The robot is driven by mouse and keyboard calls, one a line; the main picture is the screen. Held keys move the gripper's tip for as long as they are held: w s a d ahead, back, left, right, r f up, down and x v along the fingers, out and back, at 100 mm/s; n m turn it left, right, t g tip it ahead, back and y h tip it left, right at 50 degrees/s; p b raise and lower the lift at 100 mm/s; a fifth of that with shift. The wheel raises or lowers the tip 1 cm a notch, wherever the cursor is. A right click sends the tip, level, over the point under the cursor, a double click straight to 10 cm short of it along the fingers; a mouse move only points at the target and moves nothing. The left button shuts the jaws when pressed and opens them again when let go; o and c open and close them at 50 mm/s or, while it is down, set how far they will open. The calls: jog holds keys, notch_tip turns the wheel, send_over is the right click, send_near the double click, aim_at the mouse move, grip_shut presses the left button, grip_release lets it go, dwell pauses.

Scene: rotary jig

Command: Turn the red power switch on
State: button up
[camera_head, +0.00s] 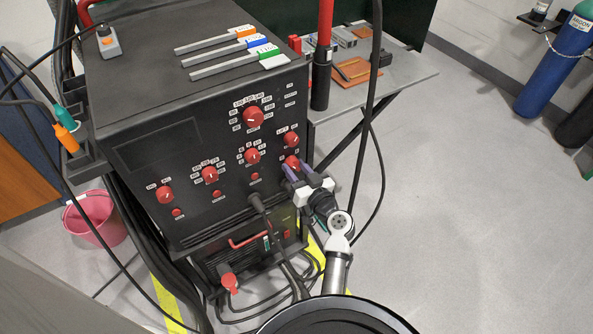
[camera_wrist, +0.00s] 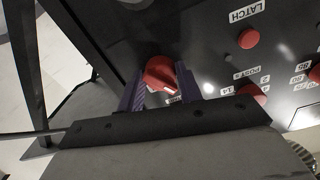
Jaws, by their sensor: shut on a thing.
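A black machine (camera_head: 150,100) carries several red rotary knobs on its front panel. The red switch knob (camera_head: 291,162) at the panel's right edge sits between the purple fingers of my gripper (camera_head: 297,173). In the wrist view my gripper (camera_wrist: 160,88) has one finger on each side of this red knob (camera_wrist: 160,72), shut on it. The knob's grip bar lies tilted there. The fingers and palm hide part of its label, so I cannot read its setting.
Other red knobs (camera_head: 253,117) and small red buttons (camera_wrist: 248,38) are nearby on the panel. A black cable (camera_head: 366,110) hangs just right of the machine. A grey table (camera_head: 400,78) stands behind. A pink bucket (camera_head: 95,215) is at left. Floor at right is clear.

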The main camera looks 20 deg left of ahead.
jog(key=m+b, duration=0.1)
jog(key=m, duration=0.2)
jog(key=shift+m, duration=0.3)
jog(key=m, duration=0.4)
jog(key=shift+r+m, duration=0.1)
jog(key=shift+m, duration=0.2)
jog(key=m, duration=0.3)
jog(key=shift+m, duration=0.3)
jog(key=shift+m+p, duration=0.85)
jog(key=shift+m, duration=1.05)
jog(key=o, duration=1)
jog(key=shift+s, duration=0.15)
